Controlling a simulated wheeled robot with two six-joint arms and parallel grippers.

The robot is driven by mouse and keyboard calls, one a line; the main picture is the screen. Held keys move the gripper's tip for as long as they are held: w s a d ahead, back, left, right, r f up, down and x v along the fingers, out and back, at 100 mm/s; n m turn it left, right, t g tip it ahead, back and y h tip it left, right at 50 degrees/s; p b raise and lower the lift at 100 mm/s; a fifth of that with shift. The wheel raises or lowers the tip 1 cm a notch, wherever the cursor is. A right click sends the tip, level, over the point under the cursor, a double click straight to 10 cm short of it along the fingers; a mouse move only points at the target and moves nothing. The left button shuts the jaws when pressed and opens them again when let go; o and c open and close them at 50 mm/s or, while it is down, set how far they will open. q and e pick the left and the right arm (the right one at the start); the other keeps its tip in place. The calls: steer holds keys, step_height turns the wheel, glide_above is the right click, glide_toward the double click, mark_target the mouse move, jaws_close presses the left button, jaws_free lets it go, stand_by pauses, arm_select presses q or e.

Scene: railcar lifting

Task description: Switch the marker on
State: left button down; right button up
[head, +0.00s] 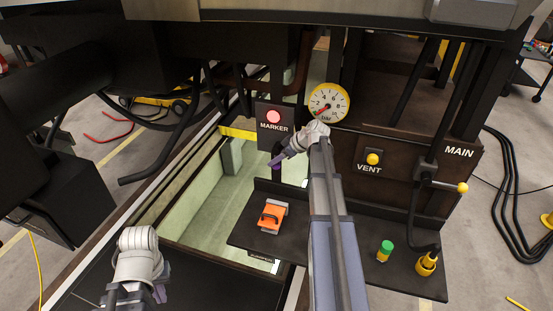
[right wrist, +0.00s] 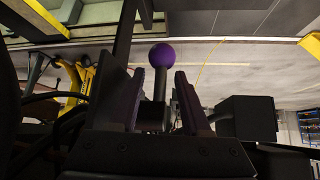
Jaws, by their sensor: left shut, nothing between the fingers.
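The dark MARKER panel (head: 264,138) carries a round red lamp (head: 273,117) and hangs left of the pressure gauge. In the right wrist view, a lever with a purple ball knob (right wrist: 162,55) stands upright between the fingers. My right gripper (head: 276,159) is just below the MARKER panel in the head view. It is open, with one finger on each side of the lever (right wrist: 160,100); I cannot tell whether they touch it. My left gripper (head: 160,293) is shut and empty at the lower left, away from the panel.
A gauge (head: 328,103), a yellow VENT button (head: 373,159) and a MAIN handle (head: 461,187) sit to the right. A dark shelf (head: 330,262) holds an orange block (head: 268,216) and a green-topped piece (head: 386,248). Hoses and cables hang at the left.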

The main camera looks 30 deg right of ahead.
steer(key=p+v, duration=0.2)
steer(key=shift+r, duration=0.4)
steer(key=s+d, duration=0.6)
steer(key=s, duration=0.5)
steer(key=shift+d, duration=0.1)
steer(key=a+f+g+b, duration=0.3)
steer(key=a+f+b, duration=0.4)
steer(key=a, duration=0.6)
steer(key=a+f+g+b, duration=0.2)
steer(key=a+f+b, duration=0.2)
steer(key=a+f, duration=0.7)
steer(key=s+a+f+h+b, duration=0.1)
steer(key=s+a+f+b, duration=0.2)
steer(key=a, duration=0.4)
steer(key=s+a+f+m+g+h+b, duration=0.1)
steer(key=s+a+f+h+b, duration=0.1)
steer(key=s+a+f+b, duration=0.2)
steer(key=s+a+f+m+g+h+b, duration=0.1)
steer(key=s+a+b, duration=0.4)
steer(key=a, duration=0.5)
step_height(320, 180, down, 3)
steer(key=shift+s+a+r+h, duration=0.1)
steer(key=shift+s+a+h, duration=0.1)
steer(key=shift+s+h, duration=0.5)
